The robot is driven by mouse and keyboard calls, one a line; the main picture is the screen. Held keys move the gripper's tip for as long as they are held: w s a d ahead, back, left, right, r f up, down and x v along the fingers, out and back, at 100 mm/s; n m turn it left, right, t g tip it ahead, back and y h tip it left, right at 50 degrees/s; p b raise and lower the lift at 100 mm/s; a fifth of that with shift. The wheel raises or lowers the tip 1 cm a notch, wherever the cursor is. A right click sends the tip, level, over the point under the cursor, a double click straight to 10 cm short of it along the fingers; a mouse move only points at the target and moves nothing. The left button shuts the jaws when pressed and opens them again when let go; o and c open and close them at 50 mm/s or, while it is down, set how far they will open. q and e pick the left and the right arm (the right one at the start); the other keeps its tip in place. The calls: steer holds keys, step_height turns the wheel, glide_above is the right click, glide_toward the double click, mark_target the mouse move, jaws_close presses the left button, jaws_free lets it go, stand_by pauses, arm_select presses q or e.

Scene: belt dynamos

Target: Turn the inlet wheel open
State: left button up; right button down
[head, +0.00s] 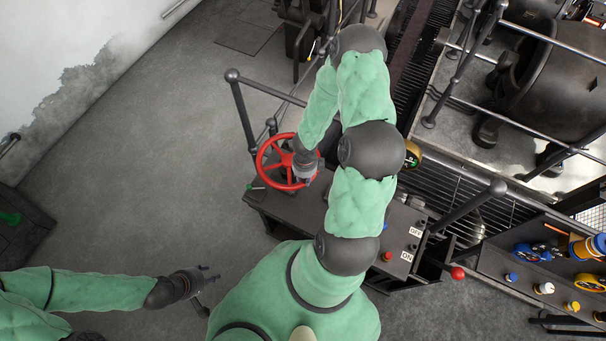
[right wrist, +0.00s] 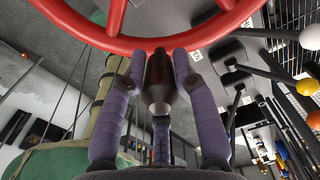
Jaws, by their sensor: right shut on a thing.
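The inlet wheel is a red spoked handwheel (head: 260,163) on the dark console, left of centre in the head view. Its rim and spokes cross the top of the right wrist view (right wrist: 112,41). A dark, tapered handle (right wrist: 158,85) stands out from the rim. My right gripper (head: 306,168) is at the wheel's right side, and its purple fingers (right wrist: 160,75) are shut around this handle. My right arm hides part of the console. My left gripper (head: 208,283) is apart from the wheel at the lower left, empty, with its fingers spread.
The console (head: 345,220) carries ON and OFF labels and a red button (head: 387,256). A red-knobbed lever (head: 457,273) stands to its right. Dark railings (head: 240,105) run behind the wheel. A rack of coloured parts (head: 545,270) is at right.

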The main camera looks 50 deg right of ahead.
steer(key=shift+s+d, duration=0.15)
steer(key=shift+d, duration=0.05)
stand_by(0.4)
steer(key=c, duration=1.1)
jaws_free()
steer(key=shift+o, duration=0.6)
steer(key=shift+s+d, duration=0.1)
steer(key=shift+w+r, duration=0.2)
steer(key=shift+r, duration=0.15)
step_height(320, 180, up, 11)
steer(key=shift+s+r, duration=0.1)
steer(key=shift+s, duration=0.05)
